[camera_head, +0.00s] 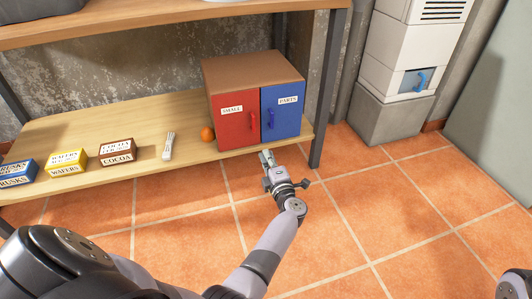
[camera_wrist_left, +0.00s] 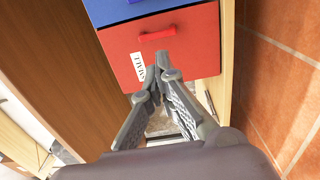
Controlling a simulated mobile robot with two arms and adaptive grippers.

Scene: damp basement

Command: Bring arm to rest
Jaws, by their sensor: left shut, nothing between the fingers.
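My left gripper (camera_head: 266,157) is shut and empty. In the head view it is in front of the small wooden cabinet (camera_head: 250,70), low at the shelf's front edge. In the left wrist view its fingers (camera_wrist_left: 158,76) come together in front of the red door (camera_wrist_left: 185,55). In the head view the red door (camera_head: 236,125), labelled SMALL, and the blue door (camera_head: 284,108), labelled PARTS, both look closed. Whether the fingertips touch the cabinet cannot be told. The right gripper is not in view; a piece of my own body shows at the lower right corner.
A blue rusks box (camera_head: 17,175), a yellow wafers box (camera_head: 67,164), a brown cocoa box (camera_head: 117,153), a white item (camera_head: 169,146) and an orange ball (camera_head: 207,134) stand on the lower shelf. A shelf post (camera_head: 324,100) is right of the cabinet. Tiled floor (camera_head: 370,200) is clear at right.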

